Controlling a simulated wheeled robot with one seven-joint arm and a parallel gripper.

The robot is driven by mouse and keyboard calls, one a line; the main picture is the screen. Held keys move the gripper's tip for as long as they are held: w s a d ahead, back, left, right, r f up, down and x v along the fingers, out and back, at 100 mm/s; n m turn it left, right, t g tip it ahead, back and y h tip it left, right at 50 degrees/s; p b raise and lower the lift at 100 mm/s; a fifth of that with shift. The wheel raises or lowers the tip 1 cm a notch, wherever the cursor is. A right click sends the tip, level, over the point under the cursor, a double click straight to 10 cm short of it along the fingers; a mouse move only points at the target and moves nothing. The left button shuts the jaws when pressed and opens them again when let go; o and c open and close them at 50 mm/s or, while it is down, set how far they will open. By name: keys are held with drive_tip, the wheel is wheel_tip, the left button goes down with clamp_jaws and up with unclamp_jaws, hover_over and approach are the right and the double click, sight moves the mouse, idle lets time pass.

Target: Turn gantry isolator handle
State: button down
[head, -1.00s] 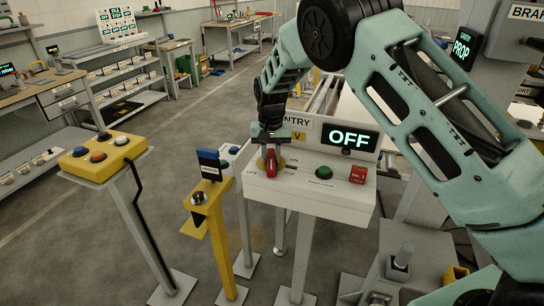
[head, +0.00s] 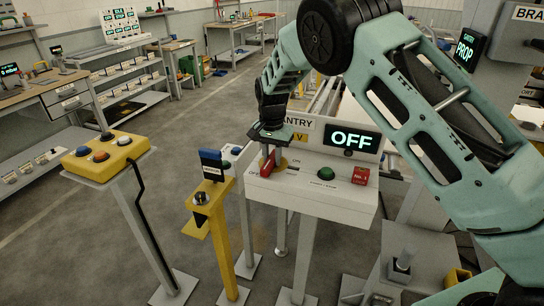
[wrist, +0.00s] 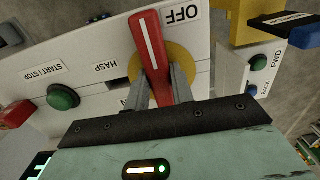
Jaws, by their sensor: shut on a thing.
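The red isolator handle (head: 267,166) with a white stripe sits on a yellow round plate on the sloped face of the white gantry box (head: 310,202). In the wrist view the handle (wrist: 150,45) leans slightly, its free end beside the OFF label (wrist: 182,14). My gripper (wrist: 160,82) is shut on the handle, one finger on each side. In the head view my gripper (head: 269,148) comes down from above and hides part of the plate. The ON label is partly hidden by a finger in the wrist view. The display (head: 351,139) reads OFF.
A green start/stop button (head: 326,173) and a red lock block (head: 360,176) are right of the handle. A yellow post (head: 218,235) with a blue-topped unit and a yellow button box (head: 104,155) stand left. Open floor lies between the stands.

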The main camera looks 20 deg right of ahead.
sight(272, 157)
drive_tip(key=shift+w+r, duration=0.15)
drive_tip(key=c, duration=1.2)
unclamp_jaws()
wheel_tip(272, 157, up, 17)
drive_tip(key=b, duration=0.3)
drive_tip(key=shift+r+b, duration=0.15)
drive_tip(key=shift+b, duration=0.2)
drive_tip(key=s+a+f+n+y, duration=0.1)
drive_tip(key=s+a+n, duration=0.25)
drive_tip(key=s, duration=0.65)
drive_tip(key=s+a+f+n, duration=0.2)
drive_tip(key=s+n, duration=0.2)
drive_tip(key=s, duration=0.7)
drive_tip(key=s+a+f+n+y, duration=0.1)
drive_tip(key=s+a+n, duration=0.2)
drive_tip(key=s, duration=0.7)
drive_tip(key=s+d+f+n, duration=0.1)
drive_tip(key=s+n, duration=0.1)
drive_tip(key=s, duration=0.3)
drive_tip(key=s+d+f+n+h, duration=0.1)
drive_tip(key=s+d+f+n, duration=0.1)
drive_tip(key=s, duration=0.3)
drive_tip(key=shift+s+f, duration=0.2)
